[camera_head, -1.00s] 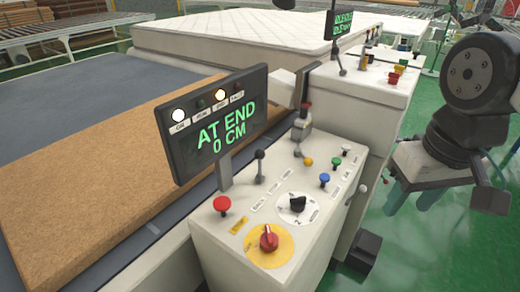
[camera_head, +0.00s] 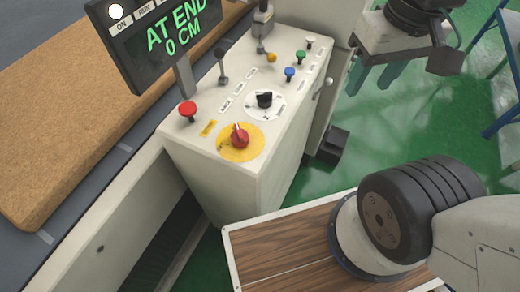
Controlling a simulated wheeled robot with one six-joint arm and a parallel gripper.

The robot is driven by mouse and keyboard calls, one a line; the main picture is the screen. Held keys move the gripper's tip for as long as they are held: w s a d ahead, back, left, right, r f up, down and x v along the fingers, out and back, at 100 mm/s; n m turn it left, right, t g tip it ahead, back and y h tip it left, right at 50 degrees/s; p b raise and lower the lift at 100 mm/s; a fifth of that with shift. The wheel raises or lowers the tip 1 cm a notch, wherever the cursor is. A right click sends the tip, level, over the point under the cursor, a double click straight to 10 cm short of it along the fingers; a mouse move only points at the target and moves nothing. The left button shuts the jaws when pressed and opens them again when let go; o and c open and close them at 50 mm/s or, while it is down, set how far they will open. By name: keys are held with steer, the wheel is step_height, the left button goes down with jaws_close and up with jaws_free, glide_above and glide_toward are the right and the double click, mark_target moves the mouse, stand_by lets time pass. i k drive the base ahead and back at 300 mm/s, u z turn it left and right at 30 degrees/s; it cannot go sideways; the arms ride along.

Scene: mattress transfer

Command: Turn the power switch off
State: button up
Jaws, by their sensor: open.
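The power switch (camera_head: 239,136) is a red rotary knob on a round yellow plate, on the sloped top of the white control box (camera_head: 190,155). A display (camera_head: 160,38) above the box reads "AT END 0 CM", and its "ON" lamp (camera_head: 116,11) is lit white. My gripper (camera_head: 372,82) is at the upper right, beyond the right side of the box. Its two teal fingers point down and are apart, with nothing between them. It is clear of the knob.
The box also carries a red mushroom button (camera_head: 188,110), a black dial (camera_head: 264,99), a lever (camera_head: 222,62), and blue (camera_head: 290,73), green (camera_head: 300,56) and yellow (camera_head: 271,58) buttons. A brown mattress slab (camera_head: 60,110) lies left. Green floor (camera_head: 400,135) is open to the right.

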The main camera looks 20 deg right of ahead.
mark_target(239, 138)
steer(key=u, duration=1.25)
steer(key=k, duration=0.95)
steer(key=z, duration=0.8)
steer(key=i, duration=0.5)
